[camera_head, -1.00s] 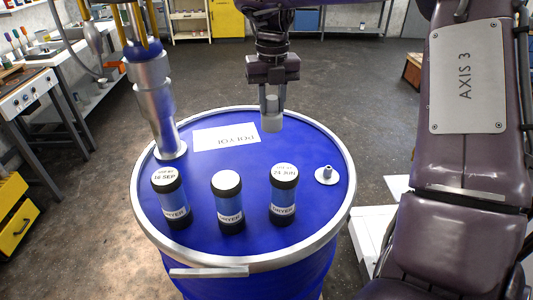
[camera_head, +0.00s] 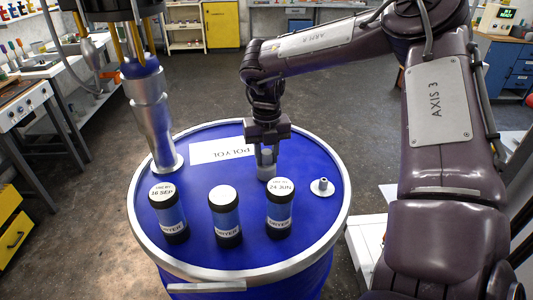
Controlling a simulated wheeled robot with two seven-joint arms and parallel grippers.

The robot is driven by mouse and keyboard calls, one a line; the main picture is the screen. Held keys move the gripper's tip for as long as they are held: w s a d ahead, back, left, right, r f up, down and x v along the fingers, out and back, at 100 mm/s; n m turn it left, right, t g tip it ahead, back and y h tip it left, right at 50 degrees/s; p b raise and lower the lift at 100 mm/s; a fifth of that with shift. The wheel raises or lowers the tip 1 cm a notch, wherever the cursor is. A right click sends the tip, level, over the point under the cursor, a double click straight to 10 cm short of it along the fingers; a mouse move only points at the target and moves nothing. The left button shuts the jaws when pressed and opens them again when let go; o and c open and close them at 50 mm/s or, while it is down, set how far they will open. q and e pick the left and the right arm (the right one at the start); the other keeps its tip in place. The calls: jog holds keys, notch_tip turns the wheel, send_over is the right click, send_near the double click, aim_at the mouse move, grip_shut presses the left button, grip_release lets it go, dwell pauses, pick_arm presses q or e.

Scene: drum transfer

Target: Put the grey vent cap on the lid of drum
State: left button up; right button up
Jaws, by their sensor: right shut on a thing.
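The blue drum (camera_head: 255,252) stands upright in the middle, its lid ringed by a pale metal rim. My right gripper (camera_head: 266,158) points down over the far part of the lid, shut on the grey vent cap (camera_head: 266,171), a small light-grey cylinder. The cap's lower end is at or just above the lid; I cannot tell whether it touches. A small grey fitting with a short upright stub (camera_head: 322,187) sits on the lid to the right of the gripper. My left gripper is not in view.
Three dryer canisters stand on the lid's near half: left (camera_head: 168,211), middle (camera_head: 226,215) and right (camera_head: 279,206), close to the gripper. A metal pump tube (camera_head: 154,125) rises at the lid's left. A white POLYOL label (camera_head: 222,150) lies behind the canisters.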

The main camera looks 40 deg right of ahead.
jog(key=shift+f, duration=0.1)
jog(key=o, duration=1)
jog(key=shift+r, duration=0.2)
jog(key=shift+w+r, duration=0.1)
jog(key=shift+r, duration=0.25)
notch_tip(320, 180, up, 11)
jog(key=shift+r+b, duration=0.1)
jog(key=shift+b, duration=0.4)
